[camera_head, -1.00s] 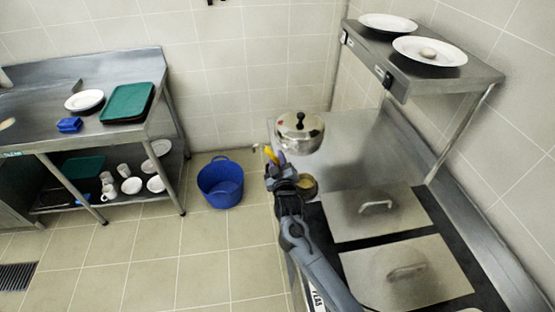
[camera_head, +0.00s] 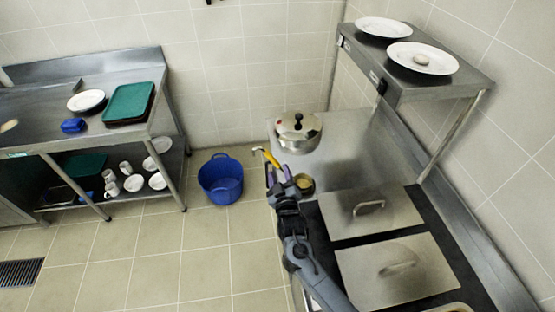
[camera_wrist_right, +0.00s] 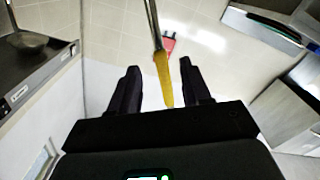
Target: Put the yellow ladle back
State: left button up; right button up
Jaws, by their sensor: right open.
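The yellow ladle (camera_head: 270,158) shows at the left edge of the counter beside the lidded pot, its yellow handle sloping down toward my right gripper and its thin metal part up and to the left. My right gripper (camera_head: 279,174) is open just below the handle. In the right wrist view the yellow handle (camera_wrist_right: 163,80) lies in the gap between the two dark fingers (camera_wrist_right: 160,84), with visible space on both sides. The metal shaft runs up out of that picture, so the ladle's head is hidden there. My left gripper is not in view.
A steel lidded pot (camera_head: 299,131) and a small pot (camera_head: 304,183) stand close by on the counter. Lidded wells (camera_head: 380,262) lie to the right, under a raised shelf (camera_head: 440,85) with plates. A blue bucket (camera_head: 221,180) stands on the floor, left.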

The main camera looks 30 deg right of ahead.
jog(key=s+a+g+y+p, duration=0.1)
jog(key=s+a+g+y, duration=0.1)
jog(key=s, duration=0.9)
jog(key=s+a+f+g+y, duration=0.1)
jog(key=s+a+g+y, duration=0.2)
jog(key=s, duration=0.9)
jog(key=s+a+f+n+g+y+p, duration=0.1)
jog(key=s+a+g, duration=0.4)
jog(key=s, duration=0.7)
jog(key=g+y, duration=0.1)
jog(key=g, duration=0.1)
jog(key=shift+g+y+p, duration=0.3)
jog(key=shift+g+p, duration=0.05)
jog(key=shift+g, duration=0.05)
jog(key=shift+a, duration=0.1)
notch_tip(320, 180, up, 20)
jog(key=p, duration=2)
jog(key=shift+w, duration=0.1)
